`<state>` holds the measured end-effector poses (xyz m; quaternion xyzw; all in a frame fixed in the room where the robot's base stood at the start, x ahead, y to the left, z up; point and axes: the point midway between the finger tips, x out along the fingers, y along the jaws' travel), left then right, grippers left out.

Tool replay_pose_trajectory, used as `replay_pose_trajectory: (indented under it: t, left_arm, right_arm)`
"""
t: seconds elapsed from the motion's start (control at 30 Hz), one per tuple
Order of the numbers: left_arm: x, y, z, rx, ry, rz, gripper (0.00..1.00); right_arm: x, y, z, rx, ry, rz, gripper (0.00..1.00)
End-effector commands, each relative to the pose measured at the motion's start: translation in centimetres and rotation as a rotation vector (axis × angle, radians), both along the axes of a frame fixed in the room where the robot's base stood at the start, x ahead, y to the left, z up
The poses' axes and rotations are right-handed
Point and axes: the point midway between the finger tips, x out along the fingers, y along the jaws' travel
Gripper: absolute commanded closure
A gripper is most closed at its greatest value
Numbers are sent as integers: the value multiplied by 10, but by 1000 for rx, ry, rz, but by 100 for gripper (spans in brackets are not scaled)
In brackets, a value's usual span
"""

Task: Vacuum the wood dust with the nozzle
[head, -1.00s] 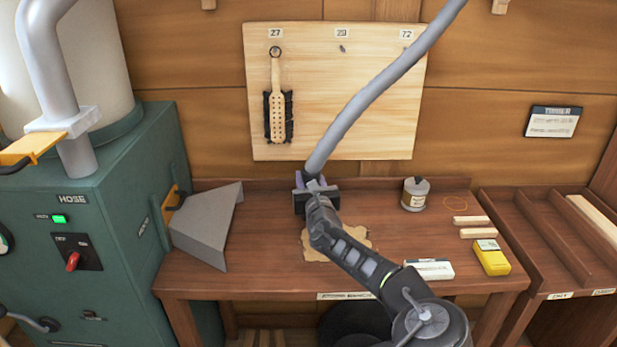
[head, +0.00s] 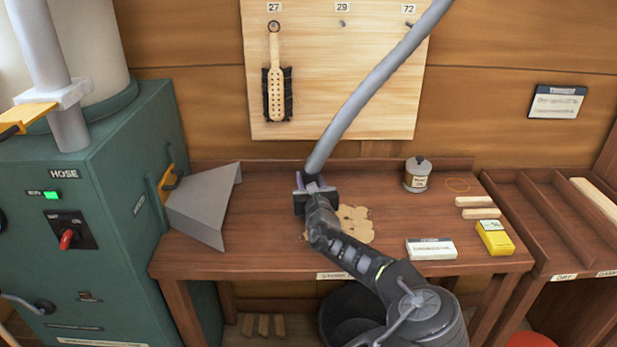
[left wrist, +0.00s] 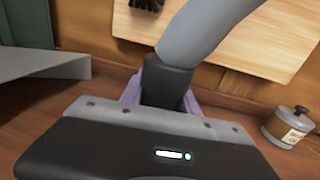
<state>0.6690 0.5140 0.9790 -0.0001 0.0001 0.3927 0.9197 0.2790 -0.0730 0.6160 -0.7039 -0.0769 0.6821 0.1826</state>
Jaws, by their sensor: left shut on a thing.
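The wood dust is a pale tan patch (head: 355,222) on the bench, showing mostly right of my arm, which hides part of it. My left gripper (head: 316,190) is shut on the vacuum nozzle, at the patch's back left edge in the head view. The grey hose (head: 365,95) rises from it toward the upper right. In the left wrist view, the hose (left wrist: 200,35) ends in a black cuff (left wrist: 165,82) with purple parts beside it. The gripper body hides the nozzle's mouth, so I cannot tell whether it touches the bench. My right gripper is not in view.
A grey hood (head: 205,203) stands left on the bench (head: 265,250), beside the green machine (head: 125,200) with a lit green lamp. A tin (head: 417,175), white box (head: 431,249), yellow box (head: 495,238) and wood strips (head: 478,212) stand right. A brush (head: 277,90) hangs behind.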

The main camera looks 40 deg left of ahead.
Motion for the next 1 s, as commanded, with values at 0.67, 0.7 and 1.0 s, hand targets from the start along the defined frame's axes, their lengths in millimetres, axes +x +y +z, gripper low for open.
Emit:
replay_pose_trajectory:
  t: [0.67,0.7,1.0]
  left_arm:
    - [2,-3,0,2,-1,-1,100]
    - [3,-4,0,2,-1,-1,100]
    - [13,-17,-1,2,-2,-1,100]
  right_arm:
    - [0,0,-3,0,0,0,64]
    - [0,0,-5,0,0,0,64]
    - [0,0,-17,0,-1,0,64]
